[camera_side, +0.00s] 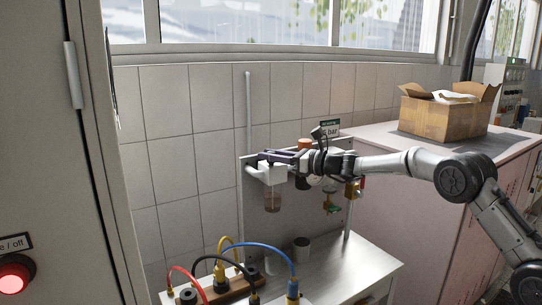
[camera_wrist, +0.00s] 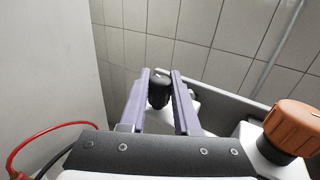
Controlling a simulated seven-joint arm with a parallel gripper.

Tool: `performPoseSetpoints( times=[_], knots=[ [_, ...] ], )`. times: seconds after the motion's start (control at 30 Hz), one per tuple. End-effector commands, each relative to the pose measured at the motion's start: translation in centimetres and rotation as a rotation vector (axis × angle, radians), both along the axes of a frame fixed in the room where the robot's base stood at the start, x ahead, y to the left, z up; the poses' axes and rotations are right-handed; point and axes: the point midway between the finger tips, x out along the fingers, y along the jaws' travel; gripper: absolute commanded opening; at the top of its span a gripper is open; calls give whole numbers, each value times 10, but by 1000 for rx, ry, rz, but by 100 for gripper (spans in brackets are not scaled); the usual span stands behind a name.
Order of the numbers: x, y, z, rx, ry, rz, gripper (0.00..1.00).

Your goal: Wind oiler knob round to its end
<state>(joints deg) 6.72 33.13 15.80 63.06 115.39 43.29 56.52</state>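The oiler shows in the side view as a white body (camera_side: 270,174) with a clear bowl (camera_side: 272,200) under it, at the left of the wall-panel units. Its small black knob (camera_wrist: 159,93) shows in the wrist view. My gripper (camera_side: 267,157) is at the top of the oiler, with its fingers roughly level. In the wrist view the two purple-grey fingers of my gripper (camera_wrist: 161,80) stand one on each side of the knob, with little room between. I cannot tell whether both fingers press on it. In the side view the knob is hidden by the fingers.
An orange knob (camera_wrist: 299,127) on the neighbouring unit stands close to the right of my gripper. A gauge and a brass valve (camera_side: 353,189) are further right. Coloured cables (camera_side: 262,246) loop over the bench below. A cardboard box (camera_side: 444,115) stands on the right-hand cabinet.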

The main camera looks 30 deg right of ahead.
Motion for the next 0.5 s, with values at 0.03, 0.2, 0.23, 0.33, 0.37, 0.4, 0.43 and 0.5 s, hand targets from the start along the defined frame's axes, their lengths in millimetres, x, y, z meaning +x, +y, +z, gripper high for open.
performPoseSetpoints(
  times=[0.03,0.2,0.23,0.33,0.37,0.4,0.43,0.5],
  knots=[
    [0,0,0,0,0,0,15],
    [0,0,0,0,0,0,0],
    [0,0,0,0,0,0,0],
    [0,0,0,0,0,-2,0],
    [0,0,0,1,-1,-5,0],
    [0,0,1,1,-2,-13,0],
    [0,1,1,1,-4,-21,0],
    [0,1,2,2,-6,-52,0]
  ],
)
